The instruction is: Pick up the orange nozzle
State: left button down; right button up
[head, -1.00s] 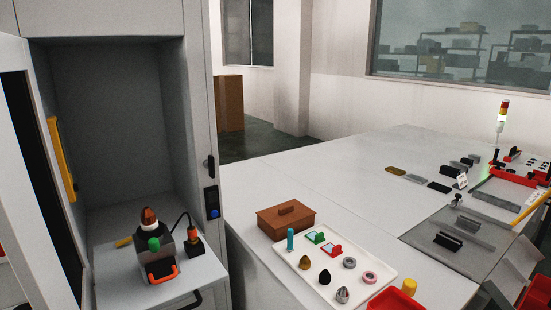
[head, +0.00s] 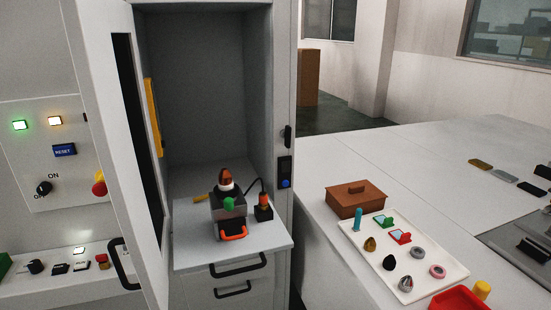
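A device stands on the pulled-out shelf of the open cabinet. An orange-brown cone-shaped nozzle (head: 225,176) with a white band below it sits upright on top of the device (head: 229,211). The device has a green knob (head: 229,203) and an orange handle (head: 233,237) in front. Other cone-shaped pieces stand on the white tray (head: 436,283) at the right: a gold-brown one (head: 370,244), a black one (head: 389,262) and a silver one (head: 406,284). Neither of my grippers is in view.
The cabinet door (head: 112,130) stands open at the left. A black-and-orange plug piece (head: 263,208) with a cable is beside the device. A brown lidded box (head: 356,199) stands behind the tray, and a red bin (head: 459,300) in front. A control panel (head: 62,165) is at far left.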

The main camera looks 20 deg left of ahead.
aim_at(225, 177)
jog(key=i+j+u, duration=0.25)
jog(key=u, duration=0.15)
jog(key=i+j+u, duration=0.35)
jog(key=k+j, duration=0.05)
jog(key=k, duration=0.05)
